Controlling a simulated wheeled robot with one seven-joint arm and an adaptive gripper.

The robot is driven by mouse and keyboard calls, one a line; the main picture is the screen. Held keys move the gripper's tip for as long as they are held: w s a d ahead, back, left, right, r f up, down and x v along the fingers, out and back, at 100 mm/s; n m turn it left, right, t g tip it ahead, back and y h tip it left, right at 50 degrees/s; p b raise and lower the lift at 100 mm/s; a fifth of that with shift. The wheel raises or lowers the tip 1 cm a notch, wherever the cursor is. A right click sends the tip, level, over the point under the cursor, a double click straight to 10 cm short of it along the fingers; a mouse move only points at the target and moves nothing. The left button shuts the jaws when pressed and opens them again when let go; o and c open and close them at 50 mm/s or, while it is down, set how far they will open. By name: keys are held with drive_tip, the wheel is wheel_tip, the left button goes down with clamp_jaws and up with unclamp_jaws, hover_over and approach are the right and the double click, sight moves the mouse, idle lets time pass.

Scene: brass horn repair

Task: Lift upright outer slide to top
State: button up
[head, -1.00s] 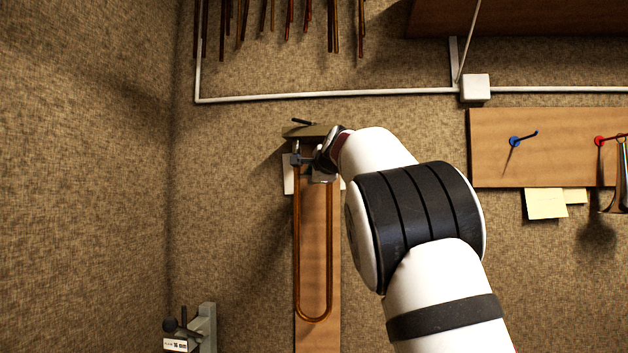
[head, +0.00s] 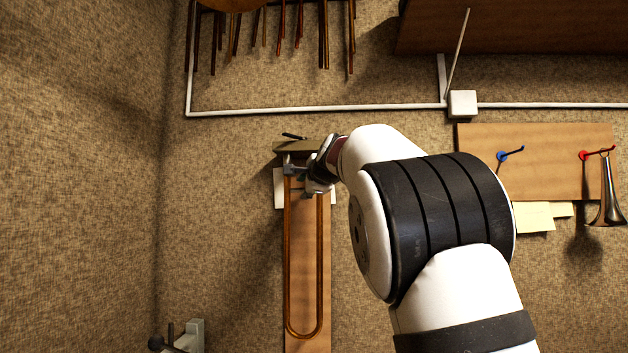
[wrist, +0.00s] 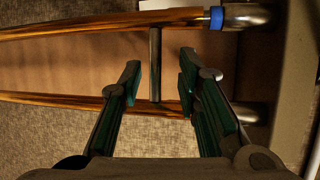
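The outer slide (head: 319,260) is a long brass U of two tubes, upright against a narrow wooden board (head: 308,225), with its bend at the bottom. My gripper (head: 312,173) is at its top end, partly hidden by my own wrist. In the wrist view the slide's tubes (wrist: 90,26) run across the picture, joined by a thin dark cross brace (wrist: 155,62). The gripper (wrist: 158,85) is open, with one green-padded finger on each side of the brace. Gaps show between the brace and both fingers. One tube has a blue band (wrist: 216,18) near its metal end.
A grey bracket-like piece (head: 297,148) juts out just above the slide's top. Several dark rods (head: 323,40) hang higher up. A white conduit (head: 320,109) crosses the wall. A board with hooks (head: 540,150) is at right. A grey fixture (head: 190,336) is at lower left.

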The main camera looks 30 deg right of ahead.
drive_tip(key=v, duration=0.9)
drive_tip(key=shift+r, duration=0.1)
drive_tip(key=s+a+f+n+g+y, duration=0.1)
drive_tip(key=s+a+f+n+g, duration=0.2)
drive_tip(key=s+f, duration=0.9)
drive_tip(key=s+a+f+n+g+y+b, duration=0.1)
drive_tip(key=s+a+f+n+g, duration=0.2)
drive_tip(key=s+a+f+n, duration=0.5)
drive_tip(key=s+a+f+n+g+y, duration=0.1)
drive_tip(key=s+a+f+n+g, duration=0.3)
drive_tip(key=s+f+n, duration=0.6)
drive_tip(key=s+a+f, duration=0.2)
drive_tip(key=s+f, duration=0.4)
drive_tip(key=f, duration=0.2)
drive_tip(key=shift+s+b, duration=0.35)
drive_tip(key=shift+a, duration=0.1)
